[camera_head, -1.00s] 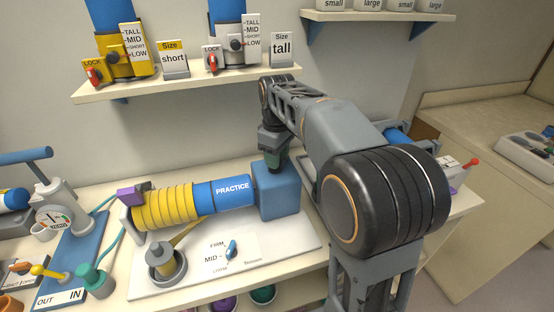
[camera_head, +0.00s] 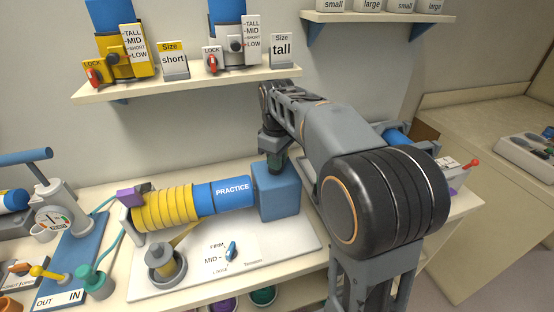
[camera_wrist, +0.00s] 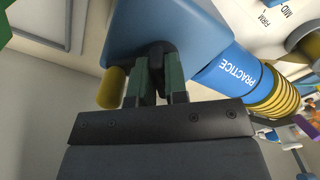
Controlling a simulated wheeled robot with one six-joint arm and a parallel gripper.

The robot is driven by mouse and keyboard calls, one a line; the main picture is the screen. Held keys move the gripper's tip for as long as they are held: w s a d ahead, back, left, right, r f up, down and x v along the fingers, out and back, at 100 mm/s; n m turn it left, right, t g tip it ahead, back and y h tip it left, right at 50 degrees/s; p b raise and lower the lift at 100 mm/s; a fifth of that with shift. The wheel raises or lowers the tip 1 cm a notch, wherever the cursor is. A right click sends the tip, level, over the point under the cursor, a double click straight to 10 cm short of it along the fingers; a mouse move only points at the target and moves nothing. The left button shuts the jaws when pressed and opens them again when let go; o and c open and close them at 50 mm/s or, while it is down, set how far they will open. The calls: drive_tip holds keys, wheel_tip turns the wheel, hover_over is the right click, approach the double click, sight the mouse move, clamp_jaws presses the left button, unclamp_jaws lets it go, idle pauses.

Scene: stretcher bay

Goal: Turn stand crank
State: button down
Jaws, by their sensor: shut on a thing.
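A blue block-shaped stand (camera_head: 277,198) holds the right end of the blue PRACTICE cylinder (camera_head: 232,192). In the wrist view a dark part (camera_wrist: 157,54) sits against the blue stand (camera_wrist: 207,28), with a yellow cylindrical knob (camera_wrist: 112,87) beside it; they look like the crank, though how they join is hidden. My gripper (camera_wrist: 158,75) has its green fingers shut on the dark part. In the head view my gripper (camera_head: 277,162) is at the stand's top back, and the crank is hidden there.
A yellow ribbed sleeve (camera_head: 165,207) continues the cylinder leftward above a white board with a tension knob (camera_head: 231,251). A shelf (camera_head: 190,86) with clamps and size signs hangs above my wrist. Tubing and a gauge (camera_head: 54,218) stand at left.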

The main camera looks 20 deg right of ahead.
drive_tip(key=m+p, duration=0.1)
drive_tip(key=m, duration=0.3)
drive_tip(key=shift+s+a+r+m+p, duration=0.1)
drive_tip(key=shift+m+p, duration=0.25)
drive_tip(key=shift+m, duration=0.05)
drive_tip(key=m+p, duration=0.1)
drive_tip(key=m, duration=0.4)
drive_tip(key=shift+a, duration=0.15)
drive_tip(key=shift+m, duration=0.4)
drive_tip(key=c, duration=1.1)
unclamp_jaws()
drive_tip(key=shift+c, duration=0.2)
wheel_tip(320, 180, up, 14)
drive_tip(key=p, duration=0.1)
drive_tip(key=shift+f, duration=0.2)
